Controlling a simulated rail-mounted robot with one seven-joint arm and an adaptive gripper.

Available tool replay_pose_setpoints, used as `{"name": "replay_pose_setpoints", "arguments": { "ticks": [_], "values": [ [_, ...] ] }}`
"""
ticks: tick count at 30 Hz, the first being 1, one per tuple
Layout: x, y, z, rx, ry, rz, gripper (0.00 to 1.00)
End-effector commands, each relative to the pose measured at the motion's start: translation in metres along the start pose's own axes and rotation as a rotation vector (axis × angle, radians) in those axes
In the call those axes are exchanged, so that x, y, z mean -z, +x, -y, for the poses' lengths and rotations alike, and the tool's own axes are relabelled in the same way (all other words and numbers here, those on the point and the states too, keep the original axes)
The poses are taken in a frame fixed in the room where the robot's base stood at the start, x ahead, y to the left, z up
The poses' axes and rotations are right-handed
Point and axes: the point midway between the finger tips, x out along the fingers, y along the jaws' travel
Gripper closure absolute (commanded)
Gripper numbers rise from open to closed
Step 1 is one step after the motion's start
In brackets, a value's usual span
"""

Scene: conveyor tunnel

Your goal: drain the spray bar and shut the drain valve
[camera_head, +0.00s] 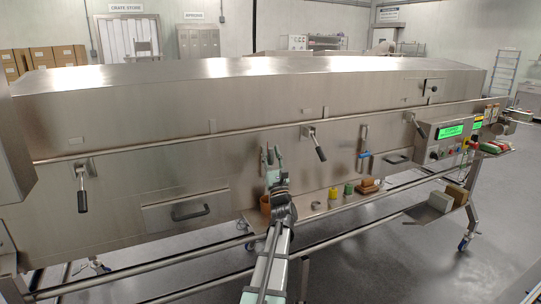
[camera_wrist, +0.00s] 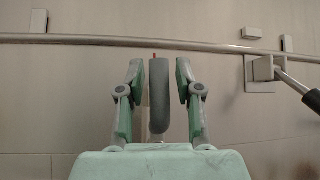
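My gripper (camera_head: 271,156) is in front of the tunnel's steel side wall, left of the middle lever. In the wrist view, its two fingers (camera_wrist: 158,80) stand apart, with a gap on each side of an upright dark grey rounded part (camera_wrist: 159,95) that has a small red tip. I cannot tell whether this part is the drain valve's handle. A vertical fitting with a blue handle (camera_head: 365,155) is on the wall further right; I cannot tell which way its valve is set. The spray bar cannot be made out.
A black-gripped lever (camera_head: 319,149) hangs close right of my gripper; its bracket shows in the wrist view (camera_wrist: 261,72). A long rail (camera_wrist: 90,40) runs along the wall. A shelf below holds a brown container (camera_head: 265,205), a yellow item (camera_head: 333,197) and a green item (camera_head: 348,189). A green-lit panel (camera_head: 451,131) is right.

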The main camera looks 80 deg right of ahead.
Motion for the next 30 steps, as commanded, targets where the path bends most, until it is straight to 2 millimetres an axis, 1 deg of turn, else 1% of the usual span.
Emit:
{"name": "replay_pose_setpoints", "arguments": {
  "ticks": [9, 11, 14, 17, 24, 30],
  "values": [
    [0.000, -0.001, 0.000, 0.000, 0.000, -0.001, 0.56],
    [0.000, -0.004, 0.000, 0.000, 0.000, -0.001, 0.56],
    [0.000, -0.012, -0.001, 0.001, 0.000, -0.002, 0.56],
    [-0.001, -0.027, -0.001, 0.000, 0.000, -0.002, 0.56],
    [-0.001, -0.073, -0.001, 0.001, 0.000, -0.003, 0.56],
    [-0.001, -0.105, 0.000, 0.001, 0.000, -0.002, 0.56]
  ]
}}
